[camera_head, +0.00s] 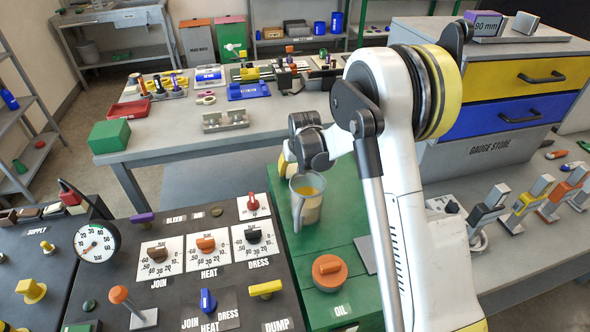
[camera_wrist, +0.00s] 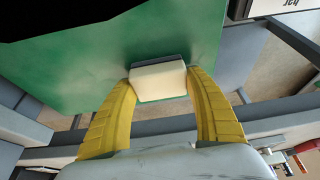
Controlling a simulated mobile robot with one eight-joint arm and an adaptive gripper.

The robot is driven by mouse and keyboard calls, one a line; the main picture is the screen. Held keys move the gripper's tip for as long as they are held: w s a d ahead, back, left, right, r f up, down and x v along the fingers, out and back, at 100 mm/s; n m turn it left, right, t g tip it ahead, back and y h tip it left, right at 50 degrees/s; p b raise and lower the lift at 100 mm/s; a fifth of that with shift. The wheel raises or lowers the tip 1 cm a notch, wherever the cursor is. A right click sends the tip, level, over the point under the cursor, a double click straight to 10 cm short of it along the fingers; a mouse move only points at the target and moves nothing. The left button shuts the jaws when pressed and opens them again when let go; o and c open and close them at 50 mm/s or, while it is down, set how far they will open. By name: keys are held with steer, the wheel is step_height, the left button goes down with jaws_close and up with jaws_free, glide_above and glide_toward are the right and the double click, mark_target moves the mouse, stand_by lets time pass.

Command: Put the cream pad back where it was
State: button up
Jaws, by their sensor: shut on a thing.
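The cream pad (camera_wrist: 158,82) is a small block with a dark grey strip along its far edge. It sits between the two yellow fingers of my gripper (camera_wrist: 160,88) in the wrist view, with a fingertip against each end. Green surface shows behind and around the pad; I cannot tell whether the pad touches it. In the head view my gripper (camera_head: 284,164) is mostly hidden behind my wrist and a metal jug, with only a bit of yellow finger showing. The pad cannot be made out there.
The jug (camera_head: 307,200) with yellow inside stands on the green cart top (camera_head: 335,225), close to my wrist. An orange-capped oil filler (camera_head: 329,271) is nearer. The control panel (camera_head: 180,285) lies left, the grey workbench (camera_head: 270,125) behind, the gauge store (camera_head: 470,150) right.

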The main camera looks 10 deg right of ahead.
steer(key=o, duration=1.3)
steer(key=shift+f, duration=0.1)
steer(key=s+f+p+v, duration=0.15)
steer(key=p+v, duration=0.35)
steer(key=v, duration=1.6)
steer(key=s+r+t, duration=0.1)
steer(key=s+r, duration=0.1)
steer(key=s, duration=0.6)
steer(key=s+r, duration=0.2)
steer(key=s, duration=0.7)
steer(key=s+r+t, duration=0.1)
steer(key=s+r, duration=0.1)
steer(key=s, duration=0.7)
steer(key=shift+s+r+t, duration=0.15)
steer(key=shift+r+t, duration=0.15)
steer(key=shift+r, duration=0.1)
